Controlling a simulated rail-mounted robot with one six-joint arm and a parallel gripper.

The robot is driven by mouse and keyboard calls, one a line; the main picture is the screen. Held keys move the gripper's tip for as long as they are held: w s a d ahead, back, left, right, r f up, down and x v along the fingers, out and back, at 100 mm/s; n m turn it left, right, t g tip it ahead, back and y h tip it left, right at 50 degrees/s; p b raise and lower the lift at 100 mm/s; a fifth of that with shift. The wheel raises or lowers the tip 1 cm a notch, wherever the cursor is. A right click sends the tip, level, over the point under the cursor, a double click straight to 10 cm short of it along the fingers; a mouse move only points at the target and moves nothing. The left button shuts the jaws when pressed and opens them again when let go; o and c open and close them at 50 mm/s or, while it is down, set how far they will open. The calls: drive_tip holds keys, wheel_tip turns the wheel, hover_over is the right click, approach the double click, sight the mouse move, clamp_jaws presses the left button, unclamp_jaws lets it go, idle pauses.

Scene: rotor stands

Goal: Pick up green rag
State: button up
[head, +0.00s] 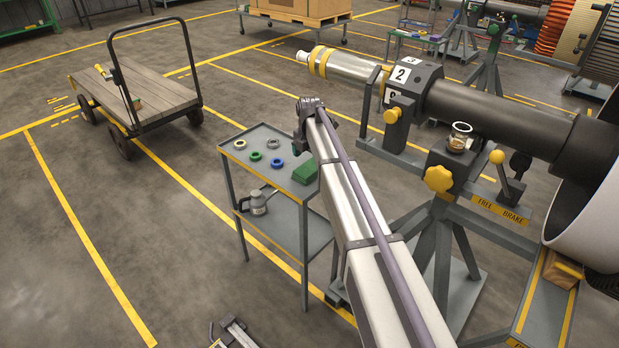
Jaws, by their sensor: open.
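The green rag (306,171) lies as a small folded bundle on the top shelf of a grey two-tier stand (232,151), at its right corner. My arm crosses in front of the stand's right side, close to the rag in the picture. My gripper (309,104) appears as the dark end of the arm, above the rag in the picture. Its fingers are small and hard to make out, and nothing shows held in it. I cannot tell its height over the shelf.
Several coloured rings (276,162) lie left of the rag. A grey jug (258,203) stands on the lower shelf. The rotor stand (420,150) with its long shaft and a glass jar (459,138) is at right. A wooden cart (140,95) stands left; floor between is clear.

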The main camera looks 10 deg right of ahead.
sight(310, 167)
wheel_tip(310, 167, down, 6)
drive_tip(key=b, duration=0.5)
drive_tip(key=shift+r, duration=0.5)
drive_tip(key=c, duration=1)
